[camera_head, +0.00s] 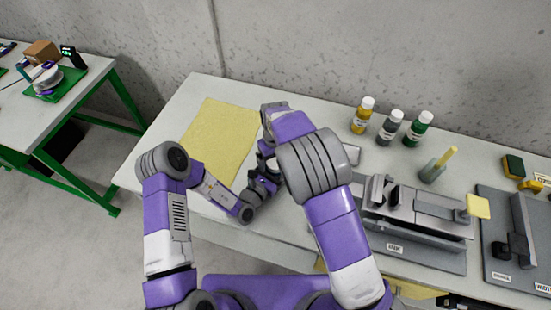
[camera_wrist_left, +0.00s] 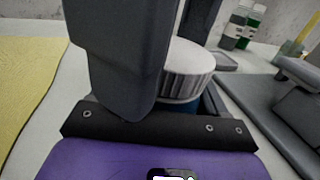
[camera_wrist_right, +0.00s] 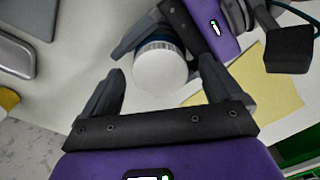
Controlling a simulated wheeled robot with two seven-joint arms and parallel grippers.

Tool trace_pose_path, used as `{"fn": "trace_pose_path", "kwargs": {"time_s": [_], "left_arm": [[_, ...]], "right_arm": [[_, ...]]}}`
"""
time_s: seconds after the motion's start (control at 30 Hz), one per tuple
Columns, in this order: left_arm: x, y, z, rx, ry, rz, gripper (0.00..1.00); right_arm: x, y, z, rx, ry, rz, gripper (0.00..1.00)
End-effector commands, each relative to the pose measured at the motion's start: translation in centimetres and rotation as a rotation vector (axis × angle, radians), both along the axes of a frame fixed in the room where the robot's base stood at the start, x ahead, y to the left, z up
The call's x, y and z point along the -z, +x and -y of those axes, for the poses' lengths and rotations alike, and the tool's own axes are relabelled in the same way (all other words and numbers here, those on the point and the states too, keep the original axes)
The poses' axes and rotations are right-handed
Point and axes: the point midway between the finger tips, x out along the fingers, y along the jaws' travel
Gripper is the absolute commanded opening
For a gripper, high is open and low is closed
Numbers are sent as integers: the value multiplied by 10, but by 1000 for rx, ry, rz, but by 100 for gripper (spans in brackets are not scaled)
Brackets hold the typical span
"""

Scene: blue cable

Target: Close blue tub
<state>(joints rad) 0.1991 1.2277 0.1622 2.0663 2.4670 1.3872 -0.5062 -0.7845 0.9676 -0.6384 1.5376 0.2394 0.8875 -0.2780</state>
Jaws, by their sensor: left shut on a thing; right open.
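The blue tub (camera_wrist_left: 180,106) shows in the left wrist view as a blue body under a white ribbed lid (camera_wrist_left: 190,68). The lid also shows from above in the right wrist view (camera_wrist_right: 160,68), with a thin blue edge beside it. My left gripper (camera_wrist_right: 160,38) is shut on the tub's body, below the lid. My right gripper (camera_wrist_right: 165,88) is open above the tub, its fingers apart with the lid between and beyond them. In the head view my arms hide the tub. I cannot tell whether the lid is screwed tight.
A yellow mat (camera_head: 213,140) lies left on the table. Yellow, grey and green bottles (camera_head: 389,127) stand at the back. A grey press marked INK (camera_head: 415,215) and another grey fixture (camera_head: 515,240) fill the right. A small pot with a yellow stick (camera_head: 432,171) stands between.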

Motion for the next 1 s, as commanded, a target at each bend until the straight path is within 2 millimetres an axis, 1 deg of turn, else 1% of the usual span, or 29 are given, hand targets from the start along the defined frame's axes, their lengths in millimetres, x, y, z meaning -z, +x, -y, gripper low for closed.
{"fn": "trace_pose_path", "kwargs": {"time_s": [0.13, 0.23, 0.5, 0.6, 0.7, 0.83, 1.0], "left_arm": [[0, 0, 0, 0, -1, 1, 0], [0, 0, 0, 0, -1, 1, 0], [0, 0, 0, 0, -1, 1, 0], [0, 0, 0, 0, -1, 1, 0], [0, 0, 0, 0, -1, 1, 0], [0, 0, 0, 0, -1, 1, 0], [0, 0, 0, 0, -1, 1, 0]], "right_arm": [[-5, 0, 0, 0, 2, 1, 93], [-17, 1, -1, -2, 3, 3, 93], [-74, 1, 0, 0, 4, 5, 93], [-93, 1, -1, 0, 3, 4, 93], [-107, 1, 0, -1, 1, 3, 93], [-117, 0, 0, 0, 0, 0, 93], [-121, 0, 0, 0, 0, 0, 93]]}}
